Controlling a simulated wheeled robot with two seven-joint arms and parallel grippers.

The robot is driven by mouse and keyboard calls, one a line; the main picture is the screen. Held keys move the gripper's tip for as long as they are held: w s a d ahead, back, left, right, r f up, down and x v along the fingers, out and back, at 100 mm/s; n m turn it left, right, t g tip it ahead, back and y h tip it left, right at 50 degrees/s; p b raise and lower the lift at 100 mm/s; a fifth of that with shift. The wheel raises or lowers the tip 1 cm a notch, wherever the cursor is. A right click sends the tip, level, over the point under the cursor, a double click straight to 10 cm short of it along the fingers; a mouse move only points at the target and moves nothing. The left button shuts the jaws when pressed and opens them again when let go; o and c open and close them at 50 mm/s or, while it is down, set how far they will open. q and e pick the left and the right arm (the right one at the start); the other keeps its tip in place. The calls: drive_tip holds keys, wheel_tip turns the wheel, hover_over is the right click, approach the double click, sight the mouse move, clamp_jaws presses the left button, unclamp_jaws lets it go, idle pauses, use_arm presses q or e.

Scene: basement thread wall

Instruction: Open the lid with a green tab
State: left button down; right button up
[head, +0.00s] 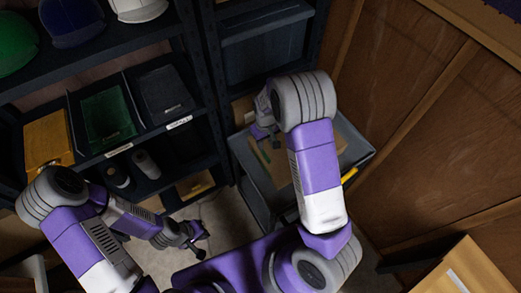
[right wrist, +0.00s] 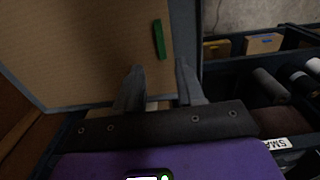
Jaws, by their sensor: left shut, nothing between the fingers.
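A brown cardboard-like lid (right wrist: 85,55) with a small green tab (right wrist: 159,39) fills the upper left of the right wrist view. In the head view the brown lid (head: 278,168) lies within a grey bin, partly hidden by my right arm, and the green tab (head: 265,155) shows as a thin strip. My right gripper (right wrist: 160,72) is open, with its fingers apart and nothing between them; the tab lies just beyond the fingertips. It also shows in the head view (head: 264,134), above the lid. My left gripper (head: 200,246) is shut and empty, low over the floor.
The grey bin (head: 368,154) stands against the wood-panelled wall (head: 410,110). A dark shelf unit (head: 140,148) with trays, caps and a yellow box (head: 47,140) stands at left. A wooden box (head: 470,270) is at lower right. Some floor (head: 232,205) is clear between shelf and bin.

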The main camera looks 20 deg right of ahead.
sight(265, 154)
wheel_tip(265, 154, down, 8)
drive_tip(key=shift+r+b, duration=0.2)
drive_tip(key=shift+b, duration=0.2)
drive_tip(key=shift+c, duration=0.4)
clamp_jaws()
idle(0.9)
